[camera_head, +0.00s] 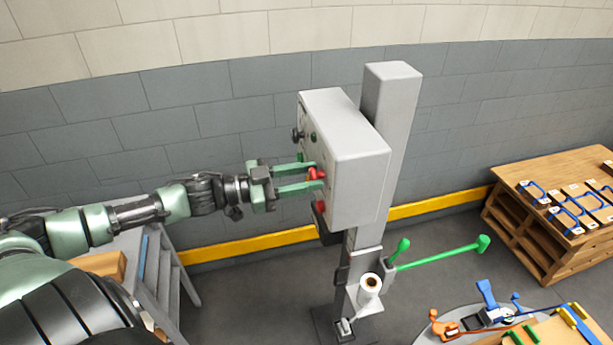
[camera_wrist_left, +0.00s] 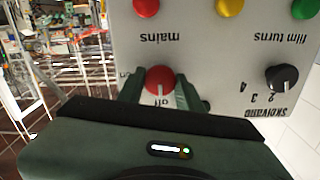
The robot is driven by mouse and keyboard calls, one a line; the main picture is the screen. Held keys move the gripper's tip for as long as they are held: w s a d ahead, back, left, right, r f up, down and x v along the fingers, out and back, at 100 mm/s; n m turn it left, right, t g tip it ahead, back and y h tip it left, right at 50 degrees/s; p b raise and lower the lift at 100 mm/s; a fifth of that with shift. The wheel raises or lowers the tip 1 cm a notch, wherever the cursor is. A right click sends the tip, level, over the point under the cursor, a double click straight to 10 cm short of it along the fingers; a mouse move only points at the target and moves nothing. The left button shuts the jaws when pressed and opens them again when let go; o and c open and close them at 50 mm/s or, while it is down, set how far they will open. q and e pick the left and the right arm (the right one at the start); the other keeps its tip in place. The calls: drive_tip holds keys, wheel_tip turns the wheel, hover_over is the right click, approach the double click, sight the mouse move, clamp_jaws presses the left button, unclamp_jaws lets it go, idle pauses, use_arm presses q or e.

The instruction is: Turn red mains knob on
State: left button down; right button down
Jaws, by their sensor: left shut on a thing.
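The red mains knob (camera_wrist_left: 159,80) sits on the light grey panel of the control box (camera_head: 345,150). In the wrist view the panel lettering is upside down, with "off" just below the knob and "on" at its left. A pale mark on the knob seems to point towards "off". My left gripper (camera_head: 316,177) reaches the panel from the left, and its green fingers are shut on the red knob, one on each side. In the head view the fingers partly hide the knob. My right gripper is not in view.
A black film turns knob (camera_wrist_left: 282,77) is right of the mains knob in the wrist view. Red (camera_wrist_left: 146,7), yellow (camera_wrist_left: 230,6) and green (camera_wrist_left: 304,8) round parts line the panel. The box is on a grey column (camera_head: 392,100).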

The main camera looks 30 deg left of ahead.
use_arm(q)
drive_tip(key=shift+m, duration=0.9)
drive_tip(key=m+p, duration=0.1)
drive_tip(key=m, duration=0.1)
drive_tip(key=shift+m, duration=0.3)
drive_tip(key=m, duration=0.4)
drive_tip(key=shift+m, duration=0.3)
drive_tip(key=m+b, duration=0.1)
drive_tip(key=m, duration=0.3)
drive_tip(key=shift+f, duration=0.15)
drive_tip(key=shift+m+b, duration=1.1)
drive_tip(key=shift+m, duration=1.3)
drive_tip(key=c, duration=0.9)
unclamp_jaws()
drive_tip(key=shift+c, duration=0.2)
